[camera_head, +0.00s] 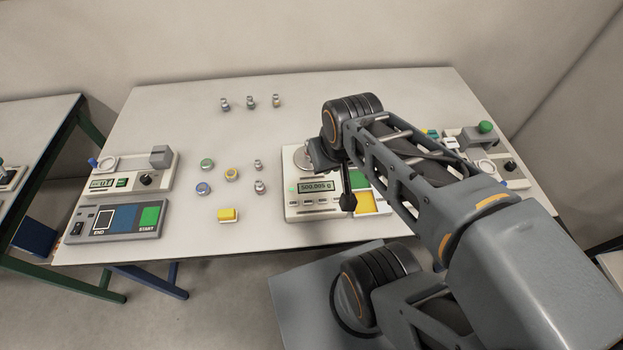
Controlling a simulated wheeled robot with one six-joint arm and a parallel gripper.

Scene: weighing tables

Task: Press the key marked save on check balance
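A white balance (293,211) stands at the front middle of the table, with a lit display (315,187) that seems to read about 500.005 g. A row of small keys (321,202) lies below the display; their markings are too small to read. My gripper (347,203) points down over the right part of the balance, near the right end of the key row. Only a narrow dark finger shape shows, so its opening and whether it touches a key cannot be told. My arm hides part of the balance's pan and right side.
Green and yellow pads (366,203) lie at the balance's right. A device (133,176) and a START/END panel (118,219) are at left. Another device (510,170) is at right.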

